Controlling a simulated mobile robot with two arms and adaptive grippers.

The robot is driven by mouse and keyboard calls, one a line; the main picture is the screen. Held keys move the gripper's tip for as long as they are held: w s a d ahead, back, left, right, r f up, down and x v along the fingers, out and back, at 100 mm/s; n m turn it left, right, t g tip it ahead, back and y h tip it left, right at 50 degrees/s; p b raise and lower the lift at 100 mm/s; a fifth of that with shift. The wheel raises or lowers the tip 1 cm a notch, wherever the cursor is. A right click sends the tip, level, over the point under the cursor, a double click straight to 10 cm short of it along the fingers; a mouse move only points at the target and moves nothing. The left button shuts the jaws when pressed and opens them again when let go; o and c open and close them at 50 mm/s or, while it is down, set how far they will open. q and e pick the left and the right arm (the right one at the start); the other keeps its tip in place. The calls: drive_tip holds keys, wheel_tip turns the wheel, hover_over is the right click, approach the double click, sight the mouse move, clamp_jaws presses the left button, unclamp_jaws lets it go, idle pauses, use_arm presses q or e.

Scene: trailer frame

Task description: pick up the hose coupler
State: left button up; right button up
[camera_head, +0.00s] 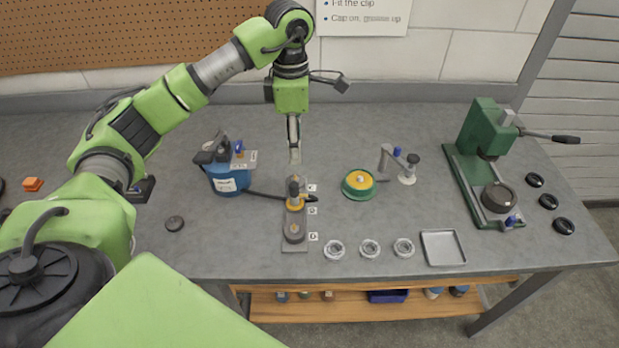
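A blue pump-like unit (228,178) with a dark top stands left of centre on the bench, and a black hose (265,194) runs right from it. The hose reaches a yellow and black fitting (294,191) on a narrow grey plate (294,247); this looks like the hose coupler, but its exact shape is too small to tell. My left gripper (295,157) points down just above and behind the fitting, apparently apart from it. Its fingers show edge-on as one narrow strip, so their opening is hidden. My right gripper is not in view.
A green and yellow round item (359,185), a small grey stand (407,172) and a green press (474,168) stand to the right. Several metal rings (370,249) and a tray (443,248) lie near the front edge.

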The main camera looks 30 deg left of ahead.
use_arm(q)
drive_tip(key=f, duration=0.1)
drive_tip(key=p, duration=0.2)
hover_over(295, 184)
drive_tip(key=f, duration=0.5)
drive_tip(key=shift+s+a+f, duration=0.15)
drive_tip(key=shift+s+f, duration=0.05)
drive_tip(key=shift+f, duration=0.1)
wheel_tip(295, 184, down, 3)
drive_tip(key=shift+w+r+p, duration=0.1)
drive_tip(key=shift+r+p, duration=0.05)
drive_tip(key=shift+p, duration=0.75)
wheel_tip(295, 184, down, 3)
drive_tip(key=shift+f+p, duration=0.15)
drive_tip(key=shift+p, duration=0.5)
drive_tip(key=shift+f, duration=0.2)
clamp_jaws()
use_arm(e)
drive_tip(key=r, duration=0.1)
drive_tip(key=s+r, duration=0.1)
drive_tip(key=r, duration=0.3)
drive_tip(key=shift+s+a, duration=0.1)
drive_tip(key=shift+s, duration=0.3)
